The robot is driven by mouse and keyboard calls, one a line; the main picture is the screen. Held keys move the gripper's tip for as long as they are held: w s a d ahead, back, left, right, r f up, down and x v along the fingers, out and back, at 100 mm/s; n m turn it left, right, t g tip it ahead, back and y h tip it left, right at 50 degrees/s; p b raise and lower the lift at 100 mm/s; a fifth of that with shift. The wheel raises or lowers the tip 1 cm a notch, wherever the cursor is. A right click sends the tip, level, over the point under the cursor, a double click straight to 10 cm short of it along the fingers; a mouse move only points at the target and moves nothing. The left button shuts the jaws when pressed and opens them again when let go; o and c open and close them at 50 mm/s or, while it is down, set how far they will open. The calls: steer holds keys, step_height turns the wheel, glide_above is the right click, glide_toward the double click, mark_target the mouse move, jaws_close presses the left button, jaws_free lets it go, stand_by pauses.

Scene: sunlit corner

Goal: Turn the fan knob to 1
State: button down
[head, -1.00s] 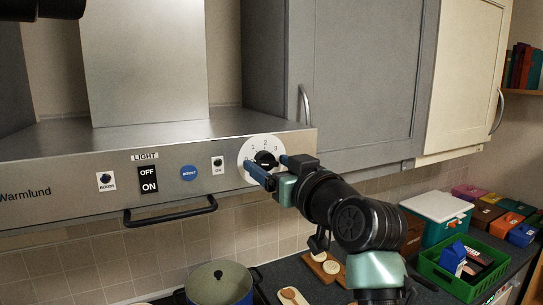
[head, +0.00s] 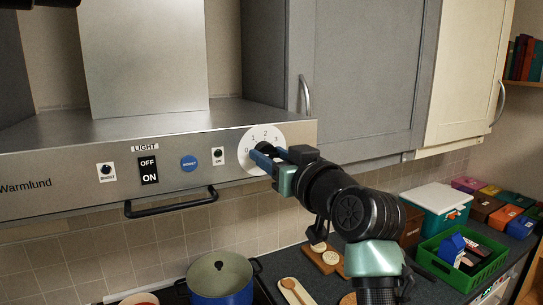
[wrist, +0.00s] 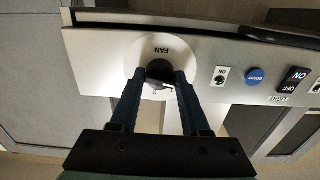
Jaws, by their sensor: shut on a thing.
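The fan knob (head: 263,148) is small and black. It sits at the middle of a round white dial (head: 249,136) marked 0, 1, 2 and 3, at the right end of the steel hood's front. My gripper (head: 267,156) reaches it from the right, with its blue fingers at the knob. In the wrist view the knob (wrist: 160,70) lies between the two blue fingertips of my gripper (wrist: 159,77), and the dial with the word FAN (wrist: 160,46) shows behind. The fingers are shut on the knob.
A grey cabinet (head: 355,80) is to the right. A blue pot (head: 220,280) stands below.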

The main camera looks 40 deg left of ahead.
steer(key=m+p, duration=0.1)
steer(key=m, duration=0.3)
steer(key=shift+r+m, duration=0.1)
steer(key=shift+m, duration=0.2)
steer(key=shift+m+p, duration=0.8)
steer(key=shift+m, duration=1.1)
steer(key=shift+c, duration=1.9)
jaws_free()
